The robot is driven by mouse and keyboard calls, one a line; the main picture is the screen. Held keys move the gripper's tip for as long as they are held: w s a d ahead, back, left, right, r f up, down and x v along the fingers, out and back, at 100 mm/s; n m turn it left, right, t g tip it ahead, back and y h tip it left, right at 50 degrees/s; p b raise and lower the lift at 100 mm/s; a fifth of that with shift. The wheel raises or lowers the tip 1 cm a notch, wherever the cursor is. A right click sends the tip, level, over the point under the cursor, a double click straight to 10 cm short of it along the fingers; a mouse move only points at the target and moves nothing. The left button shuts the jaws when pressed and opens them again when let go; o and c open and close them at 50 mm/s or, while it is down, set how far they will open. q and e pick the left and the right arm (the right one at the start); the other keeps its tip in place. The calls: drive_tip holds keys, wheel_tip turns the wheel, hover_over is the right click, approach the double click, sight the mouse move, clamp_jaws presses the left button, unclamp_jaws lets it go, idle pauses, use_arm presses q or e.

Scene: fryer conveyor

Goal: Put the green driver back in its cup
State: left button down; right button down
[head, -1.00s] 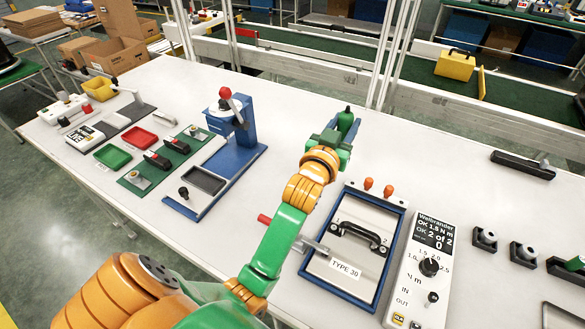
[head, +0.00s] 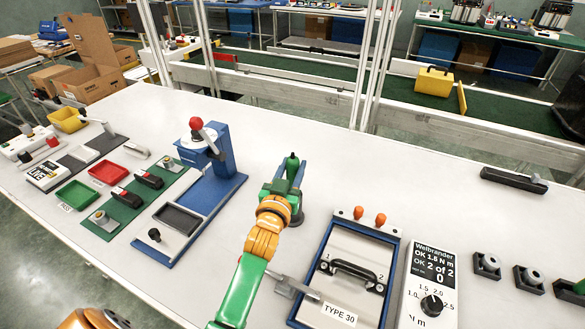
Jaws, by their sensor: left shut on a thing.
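The green driver (head: 292,163) stands near the middle of the table, its rounded green handle top showing between the fingers of my left gripper (head: 287,172). My left gripper is shut on it. The driver's lower part is hidden behind the fingers and wrist. A dark round base (head: 298,216) shows on the table just below the gripper, partly covered by my wrist. It may be the driver's cup; I cannot tell whether the driver is inside it. My right gripper is not in view.
A blue press stand (head: 222,155) with a red knob is to the left. A blue-framed TYPE 30 fixture (head: 318,262) with orange pegs and a white Weibrander controller (head: 407,300) are to the right. Dark blocks (head: 487,266) sit farther right. The table behind the gripper is clear.

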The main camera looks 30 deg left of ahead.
use_arm(q)
drive_tip(key=shift+c, duration=2.4)
unclamp_jaws()
drive_tip(key=shift+s+d, duration=0.1)
drive_tip(key=shift+s, duration=0.05)
drive_tip(key=shift+r, duration=0.25)
drive_tip(key=b+v, duration=0.1)
drive_tip(key=v, duration=1.1)
drive_tip(key=shift+b, duration=0.35)
